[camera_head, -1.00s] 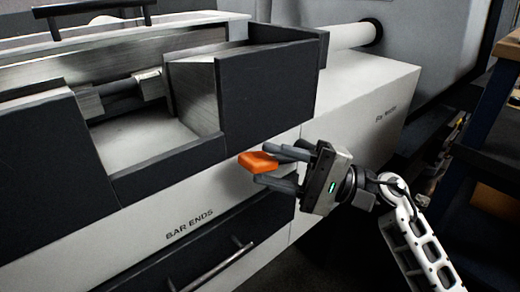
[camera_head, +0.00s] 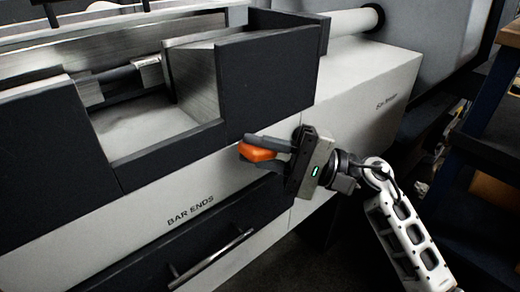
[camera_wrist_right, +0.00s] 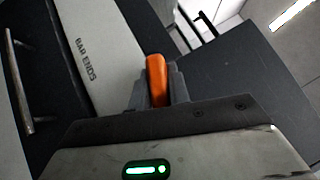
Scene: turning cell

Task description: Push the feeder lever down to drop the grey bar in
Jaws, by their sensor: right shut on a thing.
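The orange handle (camera_head: 258,152), which looks like the feeder lever's grip, is at the front of the dark machine face, below the right-hand dark panel. My right gripper (camera_head: 268,148) is shut on it, coming in from the right. In the right wrist view the orange handle (camera_wrist_right: 156,80) stands between the two grey fingers (camera_wrist_right: 156,92). The rest of the lever is hidden. A dark grey bar-like piece (camera_head: 117,76) lies in the machine's opening; I cannot tell whether it is the task's bar. My left gripper is not in view.
A drawer marked BAR ENDS with a metal handle (camera_head: 212,258) is below the gripper. A pale tube (camera_head: 352,22) runs along the machine's back right. A blue-framed rack (camera_head: 485,110) stands at the far right. Dark floor lies below my right arm.

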